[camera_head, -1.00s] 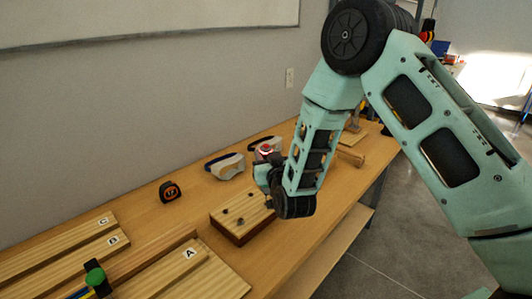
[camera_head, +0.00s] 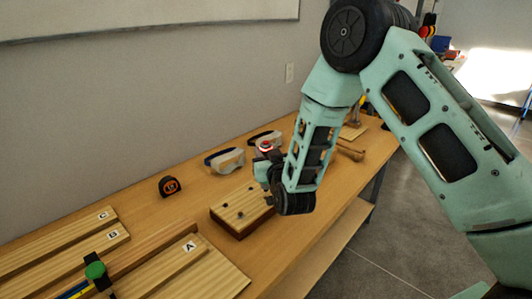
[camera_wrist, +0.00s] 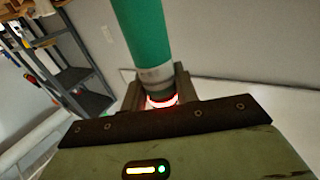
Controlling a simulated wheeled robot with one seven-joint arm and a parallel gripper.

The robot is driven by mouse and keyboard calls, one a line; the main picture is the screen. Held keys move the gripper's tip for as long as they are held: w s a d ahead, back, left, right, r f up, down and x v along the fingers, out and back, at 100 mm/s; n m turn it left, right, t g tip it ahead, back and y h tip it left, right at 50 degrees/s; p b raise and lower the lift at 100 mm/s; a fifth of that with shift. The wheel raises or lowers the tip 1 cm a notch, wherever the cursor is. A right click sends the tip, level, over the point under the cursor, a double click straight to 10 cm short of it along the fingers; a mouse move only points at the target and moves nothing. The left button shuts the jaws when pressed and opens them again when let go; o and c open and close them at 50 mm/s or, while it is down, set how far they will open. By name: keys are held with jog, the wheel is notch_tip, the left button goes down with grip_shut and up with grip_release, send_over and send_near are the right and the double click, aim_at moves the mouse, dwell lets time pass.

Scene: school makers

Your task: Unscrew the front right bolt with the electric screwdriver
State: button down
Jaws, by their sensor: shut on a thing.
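A wooden block (camera_head: 228,220) with dark bolts in its top lies on the bench. Two bolts show, one at the left (camera_head: 226,205) and one at the front (camera_head: 240,213). My gripper (camera_head: 263,172) hangs over the block's right part and hides any bolts there. In the wrist view, my gripper is shut on the electric screwdriver (camera_wrist: 140,35), a green cylinder with a grey collar and a red-lit ring.
Safety goggles (camera_head: 225,160) and a tape measure (camera_head: 169,186) lie behind and left of the block. Boards marked A (camera_head: 215,275), B and C, and a green-topped tool (camera_head: 95,270), are at the left. A mallet (camera_head: 350,152) lies right of my arm.

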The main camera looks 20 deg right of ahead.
jog(key=shift+f+b, duration=0.4)
jog(key=shift+s+f+b, duration=0.15)
jog(key=shift+f+b, duration=0.05)
jog(key=shift+b, duration=0.1)
dwell(1.7)
jog(key=shift+r+b, duration=0.35)
jog(key=shift+b, duration=0.35)
dwell(3.2)
